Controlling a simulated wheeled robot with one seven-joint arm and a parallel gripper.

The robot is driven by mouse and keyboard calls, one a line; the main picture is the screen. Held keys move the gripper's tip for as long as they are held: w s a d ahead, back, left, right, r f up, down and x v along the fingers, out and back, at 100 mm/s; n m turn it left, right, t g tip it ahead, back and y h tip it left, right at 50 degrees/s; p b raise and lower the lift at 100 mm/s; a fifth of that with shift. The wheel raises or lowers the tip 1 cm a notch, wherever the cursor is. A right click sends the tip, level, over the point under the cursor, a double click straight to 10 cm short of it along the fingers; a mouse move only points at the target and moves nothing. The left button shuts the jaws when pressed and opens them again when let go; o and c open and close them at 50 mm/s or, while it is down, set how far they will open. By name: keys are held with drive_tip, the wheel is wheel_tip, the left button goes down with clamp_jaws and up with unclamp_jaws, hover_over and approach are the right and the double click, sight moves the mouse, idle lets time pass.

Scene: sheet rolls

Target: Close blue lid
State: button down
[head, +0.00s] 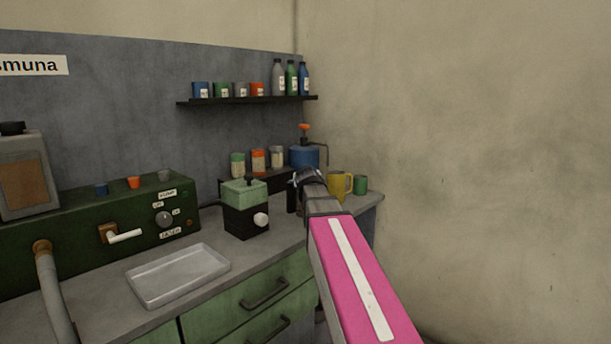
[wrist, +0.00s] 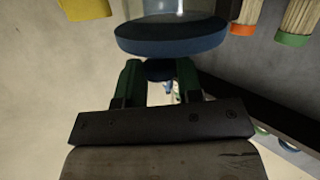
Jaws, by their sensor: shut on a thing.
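In the wrist view, which looks upside down, the blue lid (wrist: 170,42) is a wide disc just beyond my fingertips. A clear, greyish vessel body (wrist: 178,8) shows behind it. My gripper (wrist: 157,75) has two green fingers on either side of a small dark blue knob (wrist: 160,70), which appears to belong to the lid. The jaws are shut on this knob. Whether the lid sits fully on the vessel, I cannot tell. In the head view my pink arm and its dark end cover this spot, so the lid does not show there.
A yellow mug (head: 339,185) and a green cup (head: 360,184) stand right of my arm. Behind are a blue container with an orange top (head: 304,156) and several jars (head: 258,160). A green-black device (head: 245,209) stands left, beside a metal tray (head: 178,274).

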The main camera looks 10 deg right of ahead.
drive_tip(key=shift+s+d+f, duration=0.1)
drive_tip(key=shift+s+f, duration=0.15)
drive_tip(key=shift+f, duration=0.2)
drive_tip(key=c, duration=0.8)
unclamp_jaws()
drive_tip(key=shift+w+r, duration=0.1)
drive_tip(key=v, duration=1.1)
